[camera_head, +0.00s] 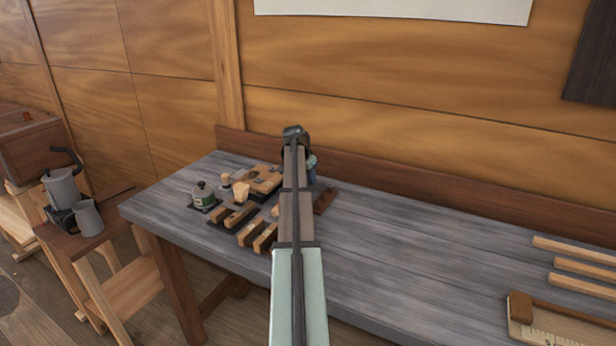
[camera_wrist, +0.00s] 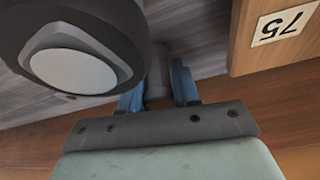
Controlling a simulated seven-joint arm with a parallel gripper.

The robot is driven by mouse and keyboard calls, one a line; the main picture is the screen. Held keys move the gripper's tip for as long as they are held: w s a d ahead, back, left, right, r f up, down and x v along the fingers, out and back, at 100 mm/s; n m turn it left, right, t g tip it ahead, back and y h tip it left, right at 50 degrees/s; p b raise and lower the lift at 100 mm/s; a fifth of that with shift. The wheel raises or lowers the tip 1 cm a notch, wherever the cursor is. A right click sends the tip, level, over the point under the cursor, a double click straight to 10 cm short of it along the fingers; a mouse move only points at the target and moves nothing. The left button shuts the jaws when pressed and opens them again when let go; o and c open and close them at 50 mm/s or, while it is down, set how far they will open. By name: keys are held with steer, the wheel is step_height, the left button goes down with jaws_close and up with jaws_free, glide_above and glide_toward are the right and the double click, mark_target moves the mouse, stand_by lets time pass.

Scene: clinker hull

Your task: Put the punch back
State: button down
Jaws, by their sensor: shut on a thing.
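My gripper (camera_wrist: 160,82) shows in the wrist view as two blue fingers on a dark plate. They are shut on a grey, rounded piece, which I take to be the punch (camera_wrist: 160,62); its far end is hard to make out. In the head view my arm hides the punch and most of the gripper; only a bit of blue shows near the back of the bench. A wooden block (camera_head: 262,178) stands just left of my arm there.
Wooden strips (camera_head: 580,267) and a marked wooden piece (camera_head: 545,325) lie at the right. The bench middle is clear. A kettle (camera_head: 62,188) stands on a side stool.

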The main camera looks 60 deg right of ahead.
steer(key=shift+f, duration=0.35)
steer(key=c, duration=0.7)
jaws_free()
steer(key=shift+c, duration=0.2)
steer(key=shift+r, duration=0.1)
steer(key=shift+r, duration=3.9)
